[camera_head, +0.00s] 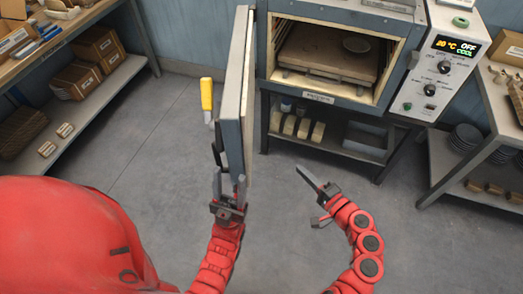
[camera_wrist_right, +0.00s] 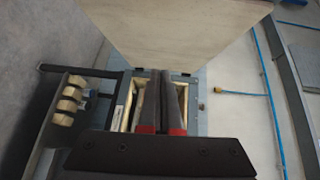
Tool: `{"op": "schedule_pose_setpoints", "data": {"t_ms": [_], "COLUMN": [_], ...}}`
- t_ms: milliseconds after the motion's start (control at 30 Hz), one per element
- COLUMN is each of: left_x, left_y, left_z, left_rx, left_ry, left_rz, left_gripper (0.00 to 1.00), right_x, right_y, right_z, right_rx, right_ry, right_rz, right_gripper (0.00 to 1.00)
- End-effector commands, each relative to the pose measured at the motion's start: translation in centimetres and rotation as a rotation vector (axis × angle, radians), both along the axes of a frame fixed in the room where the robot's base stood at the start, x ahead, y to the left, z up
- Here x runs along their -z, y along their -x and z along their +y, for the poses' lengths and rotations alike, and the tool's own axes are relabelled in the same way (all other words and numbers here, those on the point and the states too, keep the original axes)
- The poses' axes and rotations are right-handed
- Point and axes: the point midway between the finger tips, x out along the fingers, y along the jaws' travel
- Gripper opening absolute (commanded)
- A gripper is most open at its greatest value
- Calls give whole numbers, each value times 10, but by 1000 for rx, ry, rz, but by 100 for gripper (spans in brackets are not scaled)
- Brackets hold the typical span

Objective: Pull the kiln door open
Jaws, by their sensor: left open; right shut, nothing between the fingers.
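The kiln (camera_head: 335,60) stands at the top of the head view with its chamber open to view. Its grey door (camera_head: 236,95) is swung out toward me and seen nearly edge-on. A yellow grip (camera_head: 207,95) and a dark bar stick out on the door's left side. My left gripper (camera_head: 229,185) is open at the door's near end, with its fingers close to the edge; contact cannot be told. My right gripper (camera_head: 310,178) is shut and empty, right of the door over bare floor. Its closed fingers (camera_wrist_right: 162,105) also show in the right wrist view, below a pale panel.
The control box (camera_head: 437,70) is on the kiln's right. Blocks (camera_head: 303,127) sit on the stand's shelf below the kiln. Shelving (camera_head: 110,80) stands at left and a table (camera_head: 497,110) at right. The floor (camera_head: 150,150) between is clear.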

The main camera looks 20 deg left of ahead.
Motion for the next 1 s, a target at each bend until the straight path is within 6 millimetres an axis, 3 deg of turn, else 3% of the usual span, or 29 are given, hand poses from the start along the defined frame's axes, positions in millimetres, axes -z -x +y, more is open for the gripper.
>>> {"op": "schedule_pose_setpoints", "data": {"t_ms": [100,233,367,800,1000], "left_x": [-1,-4,-11,-41,-55], "left_y": [0,0,0,0,0], "left_z": [0,0,0,0,0], "left_rx": [0,0,0,0,0], "left_ry": [0,0,0,0,0], "left_rz": [0,0,0,0,0], "left_gripper": [50,50,50,50,50], "right_x": [-23,-32,-33,-32,-31], "right_y": [18,23,17,-24,-14], "right_z": [15,24,38,112,138], "right_rx": [-106,-148,-151,-147,-144], "right_ry": [-51,-68,-70,-65,-67], "right_rz": [-30,-42,-38,-36,-36], "right_gripper": [0,0,0,0,0]}}
